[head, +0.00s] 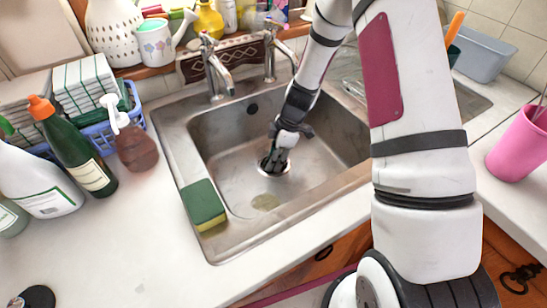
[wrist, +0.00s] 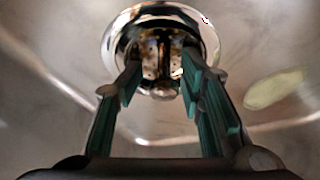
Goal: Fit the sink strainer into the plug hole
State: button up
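My gripper (head: 273,163) reaches down into the sink at the plug hole (head: 285,168). In the wrist view, my gripper (wrist: 160,80) has its two green-padded fingers apart, with their tips at the shiny round rim of the plug hole (wrist: 116,38). A shiny, speckled metal piece, apparently the sink strainer (wrist: 163,60), shows between and beyond the fingertips, inside that rim. I see no clear contact between the fingers and it. Its lower part is hidden, and I cannot tell how it is seated.
A green and yellow sponge (head: 204,205) lies on the sink's left edge. Taps (head: 216,68) stand behind the basin. Bottles (head: 75,150) crowd the left counter. A round black object (head: 36,297) lies at the front left. A pink cup (head: 518,145) stands right.

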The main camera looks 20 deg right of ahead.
jog(key=s+d+r+m, duration=0.1)
jog(key=s+r+m, duration=0.15)
jog(key=r, duration=0.85)
jog(key=s+d+r+m, duration=0.1)
jog(key=s+r, duration=0.2)
jog(key=r, duration=0.8)
jog(key=s+r+m+h, duration=0.1)
jog(key=s+r+m, duration=0.2)
jog(key=s, duration=0.5)
jog(key=s+a+r+m+t+h, duration=0.1)
jog(key=s+r+m, duration=0.3)
jog(key=s, duration=0.5)
jog(key=s+r+m+t+h, duration=0.1)
jog(key=s+r+m, duration=0.3)
jog(key=s, duration=0.4)
jog(key=shift+s+a+r+m+p, duration=0.25)
jog(key=shift+a+m+p, duration=0.1)
jog(key=shift+m, duration=0.3)
jog(key=shift+t, duration=0.7)
notch_tip(320, 180, up, 5)
jog(key=p, duration=0.3)
jog(key=shift+p, duration=0.4)
